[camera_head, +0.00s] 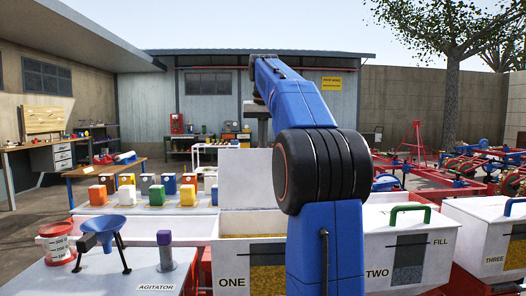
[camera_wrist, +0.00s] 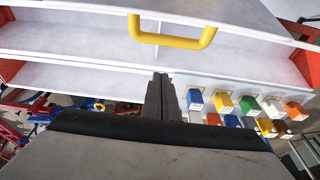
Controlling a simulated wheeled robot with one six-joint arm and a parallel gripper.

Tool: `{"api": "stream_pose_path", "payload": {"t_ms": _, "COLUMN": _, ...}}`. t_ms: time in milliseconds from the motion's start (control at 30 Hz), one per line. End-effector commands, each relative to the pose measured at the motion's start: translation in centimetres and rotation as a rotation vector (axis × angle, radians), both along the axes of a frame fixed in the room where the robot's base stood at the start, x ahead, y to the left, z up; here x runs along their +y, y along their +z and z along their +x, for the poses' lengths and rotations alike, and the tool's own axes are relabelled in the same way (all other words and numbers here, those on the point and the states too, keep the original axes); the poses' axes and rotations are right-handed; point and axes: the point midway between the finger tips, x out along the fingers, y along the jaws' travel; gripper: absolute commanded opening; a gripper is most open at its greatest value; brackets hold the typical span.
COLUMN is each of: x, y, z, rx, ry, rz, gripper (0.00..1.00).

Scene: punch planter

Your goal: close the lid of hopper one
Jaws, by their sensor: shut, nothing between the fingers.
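Hopper one (camera_head: 232,262) is a white box marked ONE, with a window showing yellowish fill. Its top is open, and its white lid (camera_head: 240,178) stands raised at the back. My arm hides the hopper's right part. In the wrist view, a yellow handle (camera_wrist: 172,39) sits on a white panel, which looks like this lid. My gripper (camera_wrist: 161,82) is shut and empty, its fingertips a little below the handle in that picture and seemingly apart from it. In the head view the fingers are mostly hidden behind my arm.
Hopper two (camera_head: 425,245) stands to the right with its lid down and a green handle; hopper three (camera_head: 485,235) is beyond it. Several coloured blocks (camera_head: 157,195) stand on a white surface behind. A blue funnel (camera_head: 104,225) and an agitator post (camera_head: 165,252) are at left.

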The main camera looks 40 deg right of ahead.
Motion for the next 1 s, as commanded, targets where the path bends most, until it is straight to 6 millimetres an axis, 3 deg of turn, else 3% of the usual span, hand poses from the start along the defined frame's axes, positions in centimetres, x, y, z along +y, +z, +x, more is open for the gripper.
{"api": "stream_pose_path", "payload": {"t_ms": 133, "x": -0.2, "y": -2.3, "z": 0.3, "rx": 0.001, "ry": 0.0, "rz": 0.001, "gripper": 0.0}}
{"api": "stream_pose_path", "payload": {"t_ms": 500, "x": 2.0, "y": -1.8, "z": -2.5, "rx": -0.001, "ry": 0.0, "rz": -0.001, "gripper": 0.0}}
{"api": "stream_pose_path", "payload": {"t_ms": 1000, "x": 2.1, "y": -1.7, "z": -2.8, "rx": -0.003, "ry": 0.0, "rz": -0.002, "gripper": 0.0}}
